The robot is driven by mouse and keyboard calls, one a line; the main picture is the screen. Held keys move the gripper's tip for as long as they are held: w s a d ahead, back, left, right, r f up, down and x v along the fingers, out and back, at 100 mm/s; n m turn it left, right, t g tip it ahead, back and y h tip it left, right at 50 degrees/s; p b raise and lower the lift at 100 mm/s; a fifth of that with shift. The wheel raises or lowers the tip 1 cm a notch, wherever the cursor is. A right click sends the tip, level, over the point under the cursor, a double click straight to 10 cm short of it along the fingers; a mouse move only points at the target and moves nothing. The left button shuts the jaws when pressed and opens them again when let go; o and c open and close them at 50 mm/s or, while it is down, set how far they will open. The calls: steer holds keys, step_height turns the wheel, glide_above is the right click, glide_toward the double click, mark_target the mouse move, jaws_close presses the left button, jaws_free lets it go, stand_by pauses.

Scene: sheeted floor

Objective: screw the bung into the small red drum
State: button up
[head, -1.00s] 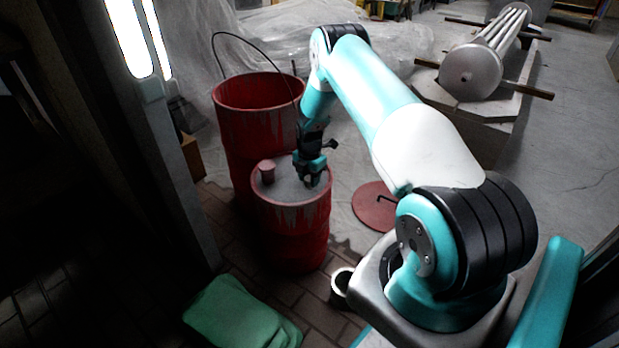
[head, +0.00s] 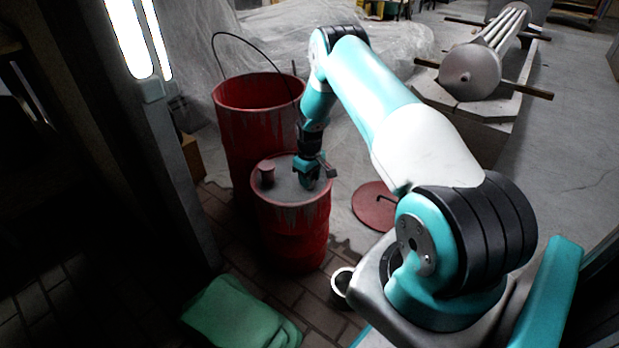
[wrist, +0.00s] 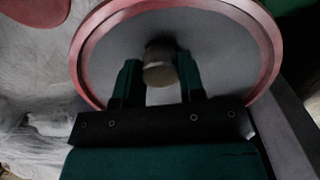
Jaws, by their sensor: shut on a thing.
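The small red drum (head: 292,235) stands upright in front of a larger red drum, with a grey top. My gripper (head: 308,182) is over the right part of its top, pointing down. In the wrist view my gripper (wrist: 160,82) has its two green fingers on either side of the bung (wrist: 160,72), a short round brownish-grey piece, and is shut on it. The bung is at the drum's grey top (wrist: 215,55). The hole and any thread are hidden beneath the bung and fingers, so I cannot tell how deep it sits.
The larger open red drum (head: 245,135) is behind.

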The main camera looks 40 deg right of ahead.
steer(key=shift+m, duration=0.4)
steer(key=o, duration=1.1)
steer(key=shift+c, duration=0.5)
steer(key=shift+c, duration=0.3)
steer(key=n, duration=0.3)
steer(key=shift+n, duration=0.4)
steer(key=n, duration=1.5)
steer(key=shift+n, duration=0.4)
